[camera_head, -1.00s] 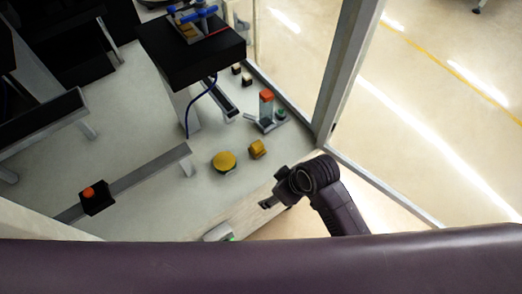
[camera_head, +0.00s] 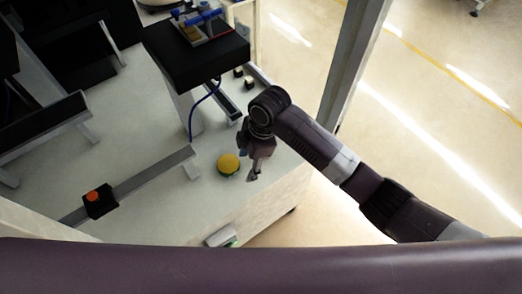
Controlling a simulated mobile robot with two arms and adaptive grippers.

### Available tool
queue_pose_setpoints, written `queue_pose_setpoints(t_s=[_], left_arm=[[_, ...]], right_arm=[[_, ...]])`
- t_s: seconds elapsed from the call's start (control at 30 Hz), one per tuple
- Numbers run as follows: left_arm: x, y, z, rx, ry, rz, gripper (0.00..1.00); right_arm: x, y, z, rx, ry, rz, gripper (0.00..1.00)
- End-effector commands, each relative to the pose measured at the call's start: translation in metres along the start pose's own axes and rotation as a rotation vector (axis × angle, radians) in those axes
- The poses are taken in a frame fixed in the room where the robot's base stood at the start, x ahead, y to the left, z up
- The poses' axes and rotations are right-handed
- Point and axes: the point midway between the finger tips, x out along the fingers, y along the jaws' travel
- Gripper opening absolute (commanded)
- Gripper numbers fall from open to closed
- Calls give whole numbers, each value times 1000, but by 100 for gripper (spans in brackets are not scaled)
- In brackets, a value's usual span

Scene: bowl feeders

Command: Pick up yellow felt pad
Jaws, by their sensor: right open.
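A round yellow pad-like disc (camera_head: 228,163) with a green edge lies flat on the pale worktop; it looks like the yellow felt pad. My right gripper (camera_head: 249,166) is open and hangs low over the worktop, just to the right of the disc. I cannot tell its height, and no contact with the disc shows. A smaller yellow piece, seen earlier to the right of the disc, is hidden behind my right gripper and wrist. My left gripper is not in view.
A black box with an orange button (camera_head: 97,199) sits on a grey rail (camera_head: 150,173) at the left. A black raised platform (camera_head: 200,58) with a blue cable stands behind. A grey-white object (camera_head: 221,236) lies at the front edge. A frame post (camera_head: 352,60) rises at the right.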

Motion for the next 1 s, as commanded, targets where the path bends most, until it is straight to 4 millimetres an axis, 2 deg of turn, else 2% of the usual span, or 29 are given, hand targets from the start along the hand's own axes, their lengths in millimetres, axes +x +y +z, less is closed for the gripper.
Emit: queue_pose_setpoints(t_s=[0.03, 0.2, 0.33, 0.43, 0.77, 1.0], left_arm=[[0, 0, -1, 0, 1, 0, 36], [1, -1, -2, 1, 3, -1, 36], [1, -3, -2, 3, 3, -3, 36], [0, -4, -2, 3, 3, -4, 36], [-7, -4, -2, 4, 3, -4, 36], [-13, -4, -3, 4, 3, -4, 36]], right_arm=[[-9, 16, 9, -75, -44, -11, 53], [-32, 44, 34, -255, -142, -68, 53], [-45, 56, 47, -321, -185, -94, 53], [-47, 59, 52, -341, -196, -105, 53], [-14, 57, 57, -343, -197, -107, 53], [21, 55, 61, -342, -196, -106, 53]])
